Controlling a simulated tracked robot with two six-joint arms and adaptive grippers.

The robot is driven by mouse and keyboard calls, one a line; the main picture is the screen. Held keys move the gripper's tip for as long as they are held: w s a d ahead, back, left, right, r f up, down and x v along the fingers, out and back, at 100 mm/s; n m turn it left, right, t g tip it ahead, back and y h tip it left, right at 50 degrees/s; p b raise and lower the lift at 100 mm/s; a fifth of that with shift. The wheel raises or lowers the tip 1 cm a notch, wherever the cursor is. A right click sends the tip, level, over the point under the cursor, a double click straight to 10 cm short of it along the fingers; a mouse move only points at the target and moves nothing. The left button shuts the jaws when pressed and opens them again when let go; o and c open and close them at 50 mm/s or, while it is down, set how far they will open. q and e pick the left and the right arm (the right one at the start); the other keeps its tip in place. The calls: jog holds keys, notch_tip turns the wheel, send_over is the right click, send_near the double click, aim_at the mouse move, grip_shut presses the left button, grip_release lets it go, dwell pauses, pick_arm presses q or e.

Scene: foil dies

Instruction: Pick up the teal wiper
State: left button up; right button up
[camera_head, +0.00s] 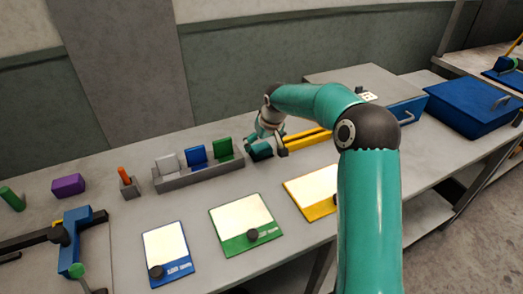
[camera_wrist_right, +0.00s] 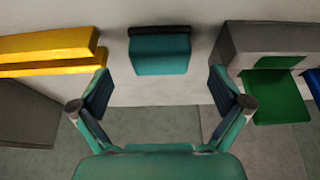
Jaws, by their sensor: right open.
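The teal wiper (camera_head: 261,152) is a small teal block with a dark edge strip, on the grey bench beside the right end of the grey rack. In the right wrist view the wiper (camera_wrist_right: 160,52) is centred ahead of the fingertips, its dark strip at the top. My right gripper (camera_head: 267,138) is at the wiper in the head view, partly hiding it. In the wrist view my right gripper (camera_wrist_right: 163,92) is open, its two fingers apart with nothing between them. My left gripper is not in view.
The grey rack (camera_head: 200,178) holds white, blue and green blocks just left of the wiper. Yellow bars (camera_head: 307,138) lie to its right. Blue (camera_head: 168,252), green (camera_head: 245,222) and yellow (camera_head: 312,192) framed plates lie in front. A blue box (camera_head: 470,107) stands far right.

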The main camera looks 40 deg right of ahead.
aim_at(261, 147)
jog(key=x, duration=0.3)
jog(key=shift+w+f, duration=0.15)
jog(key=shift+f, duration=0.15)
jog(key=c, duration=1.3)
jog(key=shift+r, duration=0.15)
jog(key=shift+r, duration=0.5)
jog(key=shift+c, duration=0.2)
notch_tip(261, 147, up, 19)
jog(key=p, duration=0.2)
jog(key=shift+f, duration=0.1)
